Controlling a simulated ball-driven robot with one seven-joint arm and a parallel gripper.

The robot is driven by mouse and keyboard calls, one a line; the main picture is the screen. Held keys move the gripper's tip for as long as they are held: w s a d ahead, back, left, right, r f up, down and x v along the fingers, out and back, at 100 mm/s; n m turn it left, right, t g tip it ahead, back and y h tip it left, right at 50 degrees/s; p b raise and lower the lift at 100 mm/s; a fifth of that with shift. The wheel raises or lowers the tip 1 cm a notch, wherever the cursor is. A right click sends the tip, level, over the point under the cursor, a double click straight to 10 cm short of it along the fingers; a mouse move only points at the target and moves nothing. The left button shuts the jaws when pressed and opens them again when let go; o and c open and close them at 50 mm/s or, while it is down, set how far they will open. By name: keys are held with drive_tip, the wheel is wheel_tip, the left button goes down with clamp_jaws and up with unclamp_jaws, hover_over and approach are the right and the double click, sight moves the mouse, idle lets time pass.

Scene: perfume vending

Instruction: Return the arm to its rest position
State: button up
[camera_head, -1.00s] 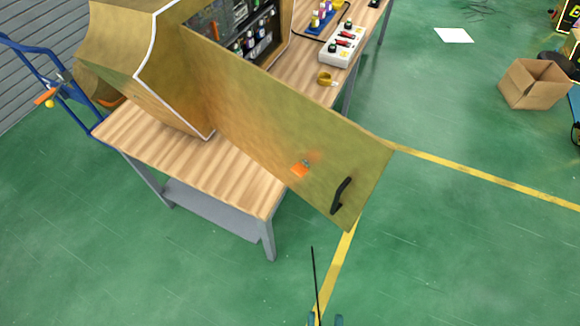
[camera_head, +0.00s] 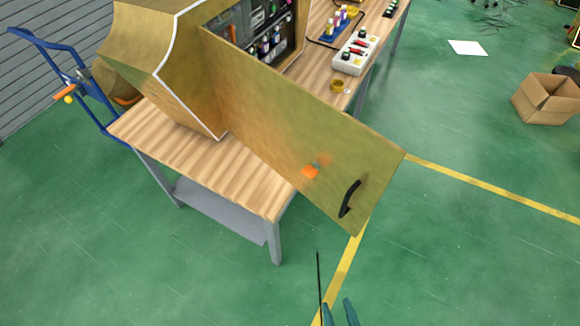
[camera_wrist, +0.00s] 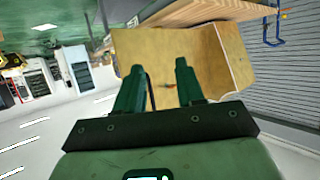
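My gripper (camera_head: 337,306) is at the bottom edge of the head view, with only its teal fingertips showing. In the wrist view my gripper (camera_wrist: 158,66) has its two green fingers spread apart with nothing held between them. The tan vending machine door (camera_head: 285,130) stands swung open, with a black handle (camera_head: 349,198) near its free edge. My gripper is apart from the handle, lower in the head view. The door also shows beyond the fingers in the wrist view (camera_wrist: 160,48). The rest of my arm is hidden.
A wooden workbench (camera_head: 190,158) carries the open machine (camera_head: 140,50). A white button box (camera_head: 354,55) stands farther back on the bench. A blue cart (camera_head: 58,68) is at left and a cardboard box (camera_head: 548,98) at right. Green floor around my gripper is clear.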

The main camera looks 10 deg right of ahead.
drive_tip(key=w+d+f+n+g+y, duration=0.1)
drive_tip(key=w+d+f+g, duration=0.1)
drive_tip(key=d+f+g, duration=0.35)
drive_tip(key=s+d+r+m+g, duration=0.1)
drive_tip(key=s+d+r+g, duration=0.1)
drive_tip(key=d, duration=0.3)
drive_tip(key=s+d+r+g+h, duration=0.1)
drive_tip(key=d+r+g, duration=0.2)
drive_tip(key=d+g, duration=0.2)
drive_tip(key=shift+s+r+m, duration=0.3)
drive_tip(key=shift+s+m, duration=0.05)
drive_tip(key=shift+m, duration=0.05)
drive_tip(key=shift+c, duration=0.5)
idle(1.0)
